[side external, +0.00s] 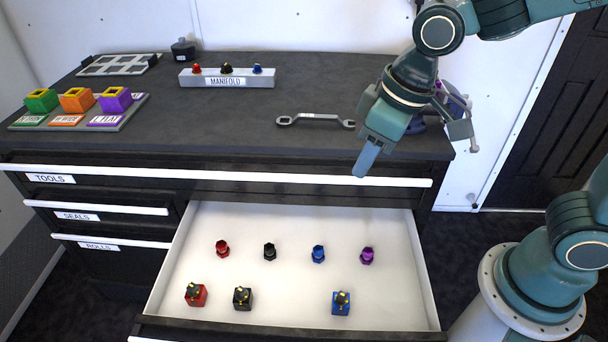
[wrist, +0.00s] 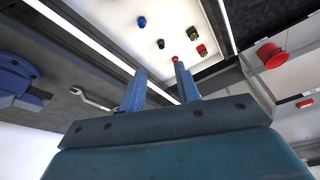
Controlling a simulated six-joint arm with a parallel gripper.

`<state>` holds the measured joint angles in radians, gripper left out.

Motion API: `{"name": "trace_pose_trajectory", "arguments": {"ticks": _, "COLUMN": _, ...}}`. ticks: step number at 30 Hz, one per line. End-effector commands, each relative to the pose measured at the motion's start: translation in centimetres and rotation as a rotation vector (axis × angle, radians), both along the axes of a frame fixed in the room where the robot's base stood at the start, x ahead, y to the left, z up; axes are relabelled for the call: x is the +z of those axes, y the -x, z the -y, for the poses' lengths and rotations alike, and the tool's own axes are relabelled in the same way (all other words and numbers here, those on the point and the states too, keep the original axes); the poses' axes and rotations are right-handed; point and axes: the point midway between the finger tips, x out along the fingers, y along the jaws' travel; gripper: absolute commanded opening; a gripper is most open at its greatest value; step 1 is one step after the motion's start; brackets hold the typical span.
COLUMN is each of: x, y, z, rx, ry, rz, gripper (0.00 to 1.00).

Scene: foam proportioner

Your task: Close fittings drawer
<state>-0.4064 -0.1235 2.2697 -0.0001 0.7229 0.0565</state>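The open drawer (side external: 280,278), with a white interior, is pulled out from the dark cabinet in the side view; its front panel's top edge (side external: 290,334) is at the bottom of the picture. Its label is out of view. Several small fittings, such as the purple one (side external: 367,256), and coloured blocks, such as the red one (side external: 196,295), stand inside. My gripper (side external: 363,172) is above the cabinet's front edge, behind the drawer's front panel, pointing down and touching nothing that I can see. In the wrist view my gripper (wrist: 159,70) has its two fingers apart, with nothing between them.
The top drawer labelled TOOLS has a long white handle (side external: 220,175). A wrench (side external: 315,121), the manifold (side external: 227,80) and a tray of coloured blocks (side external: 80,120) lie on the worktop. A blue vise (wrist: 20,82) shows in the wrist view. Space above the drawer is clear.

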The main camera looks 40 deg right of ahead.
Motion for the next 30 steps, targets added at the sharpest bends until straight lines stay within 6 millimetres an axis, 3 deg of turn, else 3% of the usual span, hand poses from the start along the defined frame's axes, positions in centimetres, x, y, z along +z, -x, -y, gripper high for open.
{"name": "trace_pose_trajectory", "arguments": {"ticks": 6, "x": -3.5, "y": -1.3, "z": -4.7, "rx": 0.095, "ry": 0.024, "rz": -0.057, "gripper": 0.33}}
{"name": "trace_pose_trajectory", "arguments": {"ticks": 14, "x": -8.3, "y": -1.6, "z": -10.3, "rx": 0.202, "ry": 0.059, "rz": -0.115, "gripper": 0.33}}
{"name": "trace_pose_trajectory", "arguments": {"ticks": 24, "x": -15.9, "y": 0.4, "z": -17.1, "rx": 0.341, "ry": 0.116, "rz": -0.184, "gripper": 0.33}}
{"name": "trace_pose_trajectory", "arguments": {"ticks": 30, "x": -19.8, "y": 2.2, "z": -19.9, "rx": 0.404, "ry": 0.147, "rz": -0.212, "gripper": 0.33}}
